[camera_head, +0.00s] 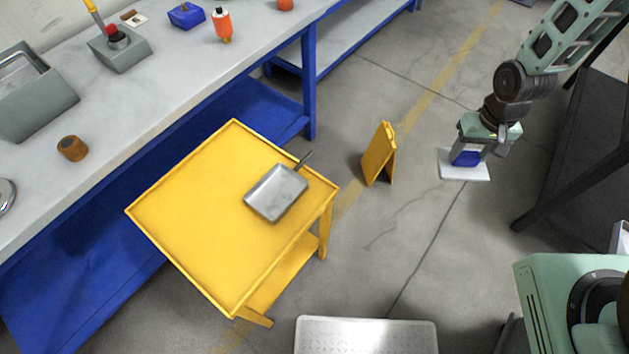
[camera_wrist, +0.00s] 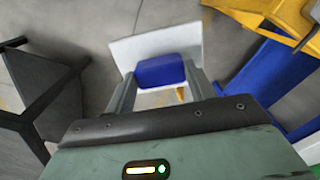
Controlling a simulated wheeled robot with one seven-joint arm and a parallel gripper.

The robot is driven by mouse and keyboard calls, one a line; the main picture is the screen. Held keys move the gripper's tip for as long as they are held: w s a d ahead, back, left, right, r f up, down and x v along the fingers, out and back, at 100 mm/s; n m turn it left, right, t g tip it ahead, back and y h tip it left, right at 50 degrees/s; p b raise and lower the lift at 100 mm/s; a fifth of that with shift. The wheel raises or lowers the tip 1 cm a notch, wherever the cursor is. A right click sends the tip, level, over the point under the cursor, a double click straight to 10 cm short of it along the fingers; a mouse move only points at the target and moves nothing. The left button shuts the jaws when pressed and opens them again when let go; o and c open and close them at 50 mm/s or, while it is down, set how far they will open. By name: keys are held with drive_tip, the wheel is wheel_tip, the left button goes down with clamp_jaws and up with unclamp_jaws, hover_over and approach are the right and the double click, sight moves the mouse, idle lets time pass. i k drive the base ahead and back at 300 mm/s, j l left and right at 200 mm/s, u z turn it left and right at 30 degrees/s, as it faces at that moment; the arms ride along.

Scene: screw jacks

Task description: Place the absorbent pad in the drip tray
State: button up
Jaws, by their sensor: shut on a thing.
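The absorbent pad, a flat white square (camera_head: 450,172) with a blue block on top, hangs from my gripper (camera_head: 467,156) at the right of the head view. In the wrist view the white pad (camera_wrist: 130,52) shows beyond the fingers. My gripper (camera_wrist: 163,76) is shut on the blue block (camera_wrist: 162,70). The pan looks empty. My gripper is well to the right of the cart, out over the floor.
A yellow folding floor sign (camera_head: 380,155) stands between the cart and my gripper. A workbench (camera_head: 165,75) with blue legs and several items runs along the left. A dark table (camera_head: 590,150) stands at the right. Open floor lies around the sign.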

sight(277, 194)
drive_tip(key=j+u, duration=0.1)
drive_tip(key=u, duration=0.3)
drive_tip(key=j+u, duration=0.15)
drive_tip(key=u, duration=0.2)
drive_tip(key=j+u, duration=0.1)
drive_tip(key=u, duration=0.3)
drive_tip(key=i+j, duration=0.1)
drive_tip(key=j, duration=0.15)
